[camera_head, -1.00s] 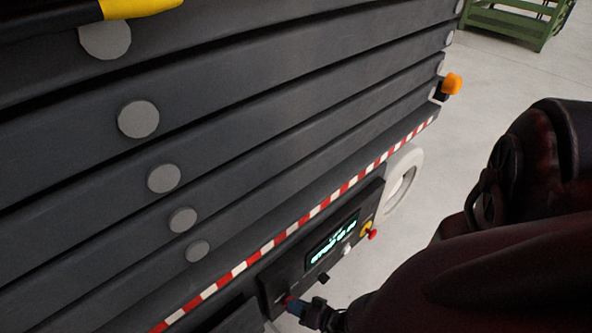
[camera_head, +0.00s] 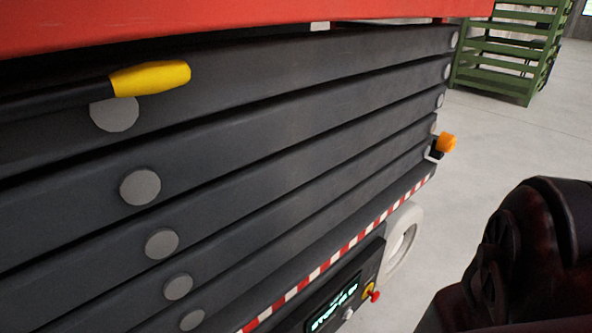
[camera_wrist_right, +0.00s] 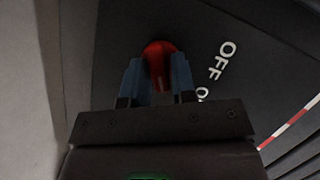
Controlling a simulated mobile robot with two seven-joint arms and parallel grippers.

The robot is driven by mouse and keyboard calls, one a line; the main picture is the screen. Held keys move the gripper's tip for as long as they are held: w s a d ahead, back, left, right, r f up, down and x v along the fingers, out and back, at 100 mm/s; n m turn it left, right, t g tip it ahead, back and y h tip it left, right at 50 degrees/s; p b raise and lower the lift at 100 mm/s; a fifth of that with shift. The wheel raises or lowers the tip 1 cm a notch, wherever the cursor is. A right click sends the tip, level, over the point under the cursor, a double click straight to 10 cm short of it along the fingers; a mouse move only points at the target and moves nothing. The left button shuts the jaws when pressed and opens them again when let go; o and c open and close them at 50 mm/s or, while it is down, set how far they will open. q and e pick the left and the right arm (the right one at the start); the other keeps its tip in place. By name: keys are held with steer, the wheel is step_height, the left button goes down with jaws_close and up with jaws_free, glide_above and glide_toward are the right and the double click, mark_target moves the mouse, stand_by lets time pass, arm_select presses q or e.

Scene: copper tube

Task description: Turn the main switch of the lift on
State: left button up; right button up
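The main switch is a red knob (camera_wrist_right: 159,50) on a dark panel in the right wrist view, beside white lettering that reads "OFF" and a partly hidden second word. My right gripper (camera_wrist_right: 157,68) has its two blue fingers on either side of the knob, apparently touching it, with red showing between them. The lift (camera_head: 250,160) fills much of the head view. Its control panel (camera_head: 318,301) is at the bottom edge, with a lit display. The switch and both grippers are outside the head view.
A red emergency button (camera_head: 375,296) on a yellow base and a pale wheel (camera_head: 402,245) are at the panel's right. An orange lamp (camera_head: 446,143) sticks out at the lift's corner. A green rack (camera_head: 510,50) stands behind. Grey floor (camera_head: 530,135) is open on the right.

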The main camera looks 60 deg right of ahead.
steer(key=shift+o, duration=1.4)
steer(key=shift+s, duration=0.1)
steer(key=p+v, duration=0.2)
steer(key=v, duration=0.8)
steer(key=shift+s, duration=0.3)
steer(key=shift+r, duration=0.15)
